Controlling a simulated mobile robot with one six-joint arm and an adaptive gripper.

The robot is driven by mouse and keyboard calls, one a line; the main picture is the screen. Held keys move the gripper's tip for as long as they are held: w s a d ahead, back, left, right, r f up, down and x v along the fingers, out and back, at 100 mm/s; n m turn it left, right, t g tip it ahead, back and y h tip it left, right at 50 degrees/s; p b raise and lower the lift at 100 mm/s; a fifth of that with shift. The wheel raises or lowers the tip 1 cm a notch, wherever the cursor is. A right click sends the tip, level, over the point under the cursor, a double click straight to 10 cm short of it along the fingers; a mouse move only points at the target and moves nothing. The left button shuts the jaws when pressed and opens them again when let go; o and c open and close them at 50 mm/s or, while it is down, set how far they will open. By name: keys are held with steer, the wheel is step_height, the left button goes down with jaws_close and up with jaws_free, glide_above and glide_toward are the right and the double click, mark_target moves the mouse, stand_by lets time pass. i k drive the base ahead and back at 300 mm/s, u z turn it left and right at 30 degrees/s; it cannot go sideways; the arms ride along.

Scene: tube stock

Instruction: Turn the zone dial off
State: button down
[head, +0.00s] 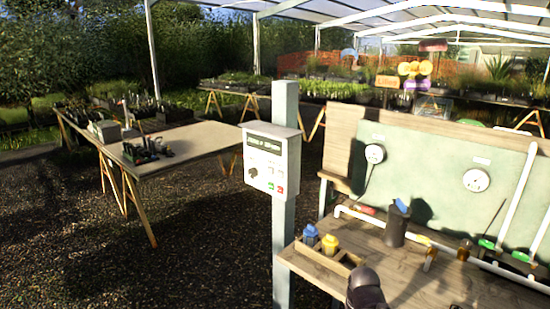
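A white control box (271,160) is fixed to a pale upright post (284,245) near the middle of the head view. It has a dark display strip (264,145) at the top. Below the strip is a small dark dial (253,172) at the left of the face. A green button and a red button sit at the lower right of the face. The dial's pointer and markings are too small to read. My gripper is not in view; a dark rounded part at the bottom edge looks like my arm, well below the box.
A wooden workbench (420,287) stands right of the post, with a small wooden crate (322,262) of blue- and yellow-topped bottles. Its green backboard (430,165) carries two round white fittings. A potting table (185,140) stands left; gravel floor (205,240) lies open before it.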

mark_target(252, 173)
steer(key=u, duration=0.05)
steer(key=k, duration=0.65)
steer(key=u, duration=0.45)
steer(key=i, duration=1.65)
steer(key=z, duration=0.5)
